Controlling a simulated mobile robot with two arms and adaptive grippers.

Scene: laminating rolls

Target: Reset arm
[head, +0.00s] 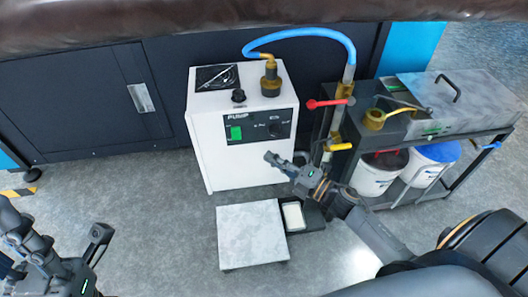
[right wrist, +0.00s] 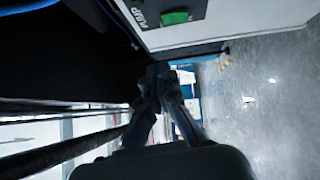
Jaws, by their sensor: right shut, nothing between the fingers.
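My right gripper (head: 285,160) reaches in from the lower right in the head view, in front of the white pump box (head: 245,155). In the right wrist view its fingers (right wrist: 158,72) come together with nothing between them. It touches nothing that I can make out. My left gripper (head: 98,255) is at the lower left in the head view, over bare floor. Its fingers look apart, with nothing seen between them; part of it is cut off by the frame edge.
A metal cart (head: 405,140) with a silver lidded box (head: 455,95) and white buckets (head: 375,175) stands on the right. A blue hose (head: 300,33) runs above the pump. A low pale platform (head: 252,235) lies on the floor. Floor between the left gripper and platform is clear.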

